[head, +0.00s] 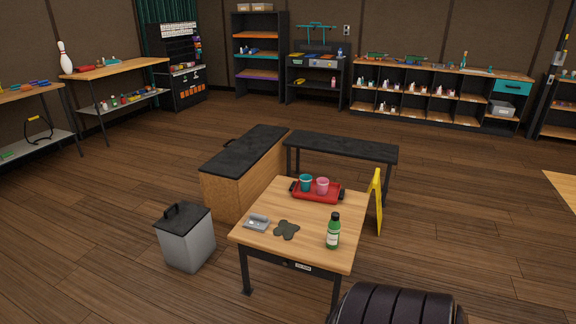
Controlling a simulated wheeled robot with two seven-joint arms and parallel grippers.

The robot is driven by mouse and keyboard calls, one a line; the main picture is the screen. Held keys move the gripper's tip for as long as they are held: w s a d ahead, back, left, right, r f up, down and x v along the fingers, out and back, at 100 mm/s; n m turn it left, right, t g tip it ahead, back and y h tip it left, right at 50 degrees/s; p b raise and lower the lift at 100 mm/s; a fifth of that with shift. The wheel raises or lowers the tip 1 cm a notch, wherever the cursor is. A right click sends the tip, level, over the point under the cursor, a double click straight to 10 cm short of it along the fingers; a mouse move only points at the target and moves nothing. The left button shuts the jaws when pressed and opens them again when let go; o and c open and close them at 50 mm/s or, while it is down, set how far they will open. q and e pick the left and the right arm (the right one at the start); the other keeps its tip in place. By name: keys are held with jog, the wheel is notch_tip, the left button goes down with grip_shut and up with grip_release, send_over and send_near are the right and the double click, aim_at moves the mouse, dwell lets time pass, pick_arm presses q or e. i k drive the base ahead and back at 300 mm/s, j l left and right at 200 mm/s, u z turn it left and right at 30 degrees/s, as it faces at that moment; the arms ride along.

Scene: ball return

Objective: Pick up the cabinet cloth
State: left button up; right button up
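A dark grey-green cloth (287,229) lies flat and spread out with an uneven outline on a small wooden table (277,200). I take it for the cabinet cloth, but no label shows on it. It lies near the table's front edge, between a grey tool with a handle (257,223) and a green bottle (333,231). Nothing covers it. Neither of my grippers shows in the head view.
A red tray (318,197) with a teal cup (306,183) and a pink cup (323,186) stands behind the cloth. A grey bin (190,247), a wooden cabinet (228,185), a dark bench (340,147) and a yellow floor sign (375,203) surround the table.

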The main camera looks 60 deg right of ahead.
aim_at(257, 222)
jog(key=i+l+z, duration=0.2)
jog(key=i+z, duration=0.15)
jog(key=i, duration=0.25)
jog(key=i+l+z, duration=0.1)
jog(key=i+z, duration=0.25)
jog(key=i, duration=0.3)
